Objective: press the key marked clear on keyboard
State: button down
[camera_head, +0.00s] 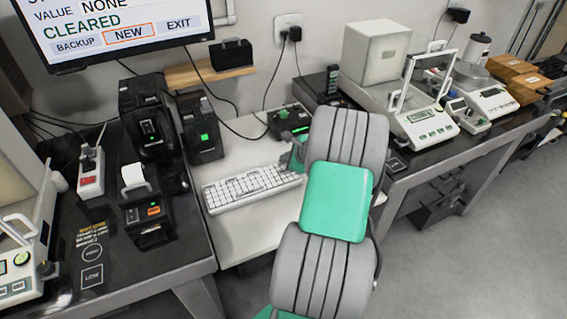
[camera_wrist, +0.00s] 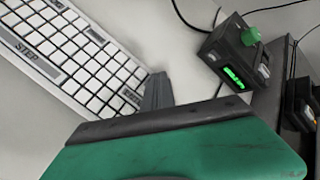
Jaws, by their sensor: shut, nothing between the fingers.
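The white keyboard (camera_head: 250,188) lies on the pale middle desk. In the wrist view the keyboard (camera_wrist: 72,52) runs diagonally across the upper left, with mostly blank keys. One wide key reads STEP (camera_wrist: 27,51). Another lettered key (camera_wrist: 131,97) sits at the near end beside my fingers, its word partly covered and too small to read surely. I cannot make out a key marked clear. My gripper (camera_wrist: 156,90) is shut and empty, its fingertips at the keyboard's end; I cannot tell whether they touch. In the head view my gripper (camera_head: 296,156) is at the keyboard's right end.
A screen (camera_head: 115,28) shows VALUE NONE, CLEARED, and BACKUP, NEW and EXIT, with NEW outlined. A black box with a green knob (camera_wrist: 250,37) stands beyond my fingers. A label printer (camera_head: 143,205) stands left, and a balance (camera_head: 425,122) stands right. Bare desk lies before the keyboard.

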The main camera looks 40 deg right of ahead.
aim_at(285, 165)
jog(key=shift+r+p, duration=0.55)
jog(key=shift+r, duration=0.2)
jog(key=shift+r, duration=0.1)
notch_tip(285, 165, up, 5)
jog(key=p, duration=0.4)
dwell(0.3)
